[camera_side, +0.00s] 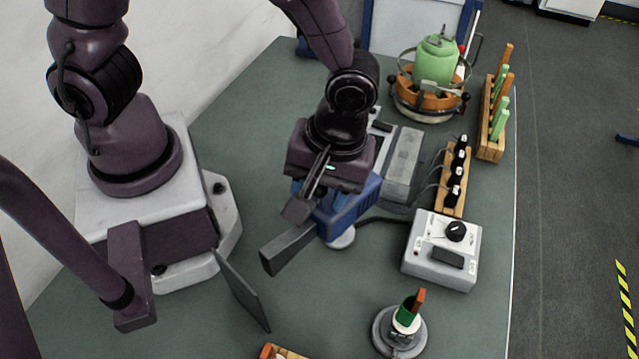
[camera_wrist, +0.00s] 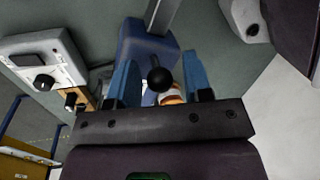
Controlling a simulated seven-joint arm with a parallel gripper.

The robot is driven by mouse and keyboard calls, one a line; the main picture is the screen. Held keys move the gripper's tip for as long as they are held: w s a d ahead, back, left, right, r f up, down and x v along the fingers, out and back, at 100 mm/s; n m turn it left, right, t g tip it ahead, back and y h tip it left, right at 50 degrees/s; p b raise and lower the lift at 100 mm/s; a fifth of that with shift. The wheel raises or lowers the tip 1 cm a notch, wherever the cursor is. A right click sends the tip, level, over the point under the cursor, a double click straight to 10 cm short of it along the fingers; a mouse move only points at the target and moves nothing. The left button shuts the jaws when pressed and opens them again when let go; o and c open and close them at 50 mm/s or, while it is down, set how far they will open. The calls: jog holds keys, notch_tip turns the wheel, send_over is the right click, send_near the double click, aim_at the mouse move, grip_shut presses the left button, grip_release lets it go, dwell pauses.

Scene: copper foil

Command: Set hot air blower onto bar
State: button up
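My gripper (camera_wrist: 160,78) points down over a blue boxy body (camera_side: 348,205), which also shows in the wrist view (camera_wrist: 146,48). A long grey bar (camera_side: 288,248) sticks out from beside that body. In the wrist view my two blue fingers are apart, with a round black knob (camera_wrist: 161,78) and a white and orange part (camera_wrist: 171,97) between them and visible gaps at the sides. I cannot tell for sure which part is the hot air blower. In the side view my wrist hides the fingertips and most of what lies beneath.
A white control box (camera_side: 440,252) with a black knob stands at right, a dark cable running toward the blue body. Behind are a wooden block with black knobs (camera_side: 455,180), a handle rack (camera_side: 494,115) and a green pot (camera_side: 436,62). A round stand (camera_side: 399,338) is in front.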

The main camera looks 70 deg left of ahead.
aim_at(340, 213)
grip_shut()
jog(key=shift+d+n, duration=0.15)
jog(key=shift+n, duration=0.15)
jog(key=n, duration=0.1)
jog(key=w+d+n, duration=0.1)
jog(key=n, duration=0.1)
jog(key=shift+d+h, duration=0.1)
jog(key=shift+h, duration=0.2)
jog(key=n, duration=0.2)
jog(key=w+d+n, duration=0.1)
jog(key=n, duration=0.1)
jog(key=shift+h, duration=0.4)
jog(key=shift+w+d+n+h, duration=0.15)
jog(key=shift+w+n, duration=0.25)
jog(key=shift+n, duration=0.65)
jog(key=shift+w+n+h, duration=0.2)
jog(key=shift+w+n, duration=0.25)
jog(key=shift+n, duration=0.55)
jog(key=shift+w+d+n+h, duration=0.15)
jog(key=shift+w+n, duration=0.25)
jog(key=shift+n, duration=0.65)
jog(key=shift+r, duration=0.1)
